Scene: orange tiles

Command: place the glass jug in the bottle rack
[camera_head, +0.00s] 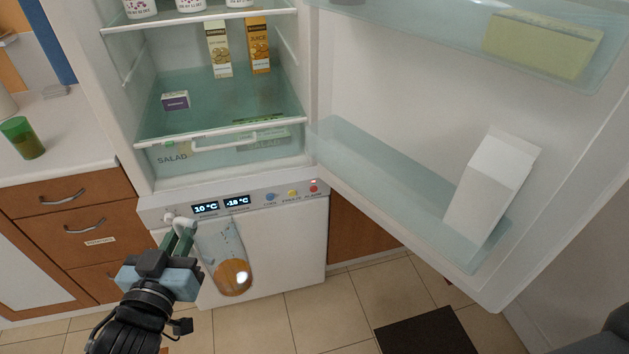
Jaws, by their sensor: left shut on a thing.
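The glass jug (225,260) is clear with an orange-brown lower end and hangs in front of the fridge's lower white front. My left gripper (181,236) is shut on the jug near its upper left side; the grip itself is partly hidden by the fingers. The bottle rack (385,185) is the clear bluish shelf low on the open fridge door, to the right of and above the jug. A white carton (490,185) stands tilted in the rack's right part; the rack's left part looks empty. My right gripper is not in view.
The open fridge door (400,80) takes up the right side. Inside the fridge are two juice cartons (258,45) and a small purple box (175,100). A green cup (22,138) stands on the left counter. A dark mat (430,332) lies on the tiled floor.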

